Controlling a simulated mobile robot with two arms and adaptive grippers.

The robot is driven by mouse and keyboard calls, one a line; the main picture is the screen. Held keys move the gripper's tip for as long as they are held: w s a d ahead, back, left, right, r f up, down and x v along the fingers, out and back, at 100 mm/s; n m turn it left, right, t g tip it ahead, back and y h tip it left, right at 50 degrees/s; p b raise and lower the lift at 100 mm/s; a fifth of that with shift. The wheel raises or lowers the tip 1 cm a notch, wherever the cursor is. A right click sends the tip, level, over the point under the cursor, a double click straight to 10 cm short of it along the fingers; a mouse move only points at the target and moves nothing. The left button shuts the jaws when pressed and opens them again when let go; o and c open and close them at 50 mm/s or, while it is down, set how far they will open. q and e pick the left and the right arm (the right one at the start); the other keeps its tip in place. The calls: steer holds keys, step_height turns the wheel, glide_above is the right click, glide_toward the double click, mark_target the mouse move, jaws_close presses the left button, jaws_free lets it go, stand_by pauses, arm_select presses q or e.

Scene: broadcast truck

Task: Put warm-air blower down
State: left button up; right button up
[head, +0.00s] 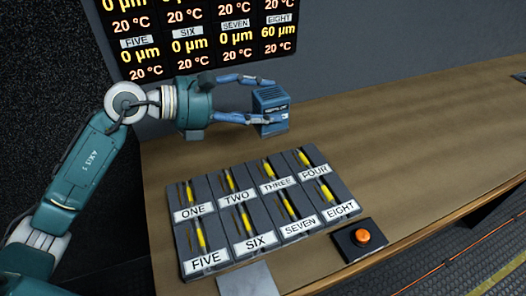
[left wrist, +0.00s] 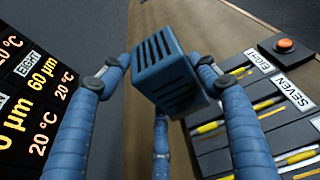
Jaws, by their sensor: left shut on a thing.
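The warm-air blower (head: 270,108) is a small blue box with dark vent slots and a white label. My left gripper (head: 262,100) is shut on it, with its blue fingers on two sides. In the left wrist view the blower (left wrist: 168,75) sits between the fingertips of my left gripper (left wrist: 162,75). In the head view it is at the back of the wooden table (head: 390,115), behind the labelled blocks. I cannot tell whether its base touches the table. My right gripper is not in view.
Several grey blocks (head: 240,248) labelled ONE to EIGHT, with yellow-handled tools, stand at the front of the table. An orange button (head: 362,236) on a black box is at their right. A display panel (head: 205,38) hangs behind.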

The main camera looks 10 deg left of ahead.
arm_select(q)
steer(key=shift+f+p, duration=0.4)
steer(key=shift+f, duration=6.35)
steer(key=shift+f+b, duration=0.2)
steer(key=shift+b, duration=0.1)
steer(key=o, duration=1.5)
